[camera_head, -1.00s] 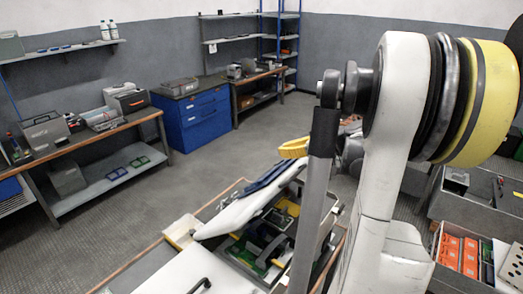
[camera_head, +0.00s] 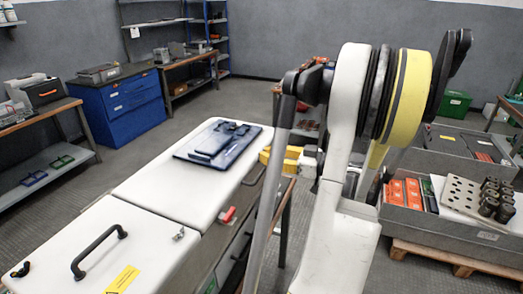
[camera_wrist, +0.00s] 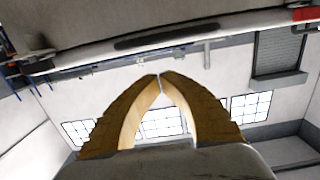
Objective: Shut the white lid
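The white lid (camera_head: 190,178) lies flat over the case in the head view, about level with the white cover (camera_head: 105,250) in front of it. A dark blue panel (camera_head: 217,142) lies on its far part. Whether a thin gap is left under the lid is too small to tell. My gripper (camera_head: 284,157), yellow, is beside the lid's far right edge, apart from it in the picture. In the wrist view, my gripper's fingertips (camera_wrist: 160,78) meet with nothing between them. A pale strip with a dark handle (camera_wrist: 185,36) crosses above them.
The near cover has a black handle (camera_head: 98,250) and a yellow label (camera_head: 122,279). A red latch (camera_head: 228,215) is on the case's side. A grey crate (camera_head: 440,222) with boxes stands on a pallet at right. Open floor lies left, before the blue cabinet (camera_head: 120,102).

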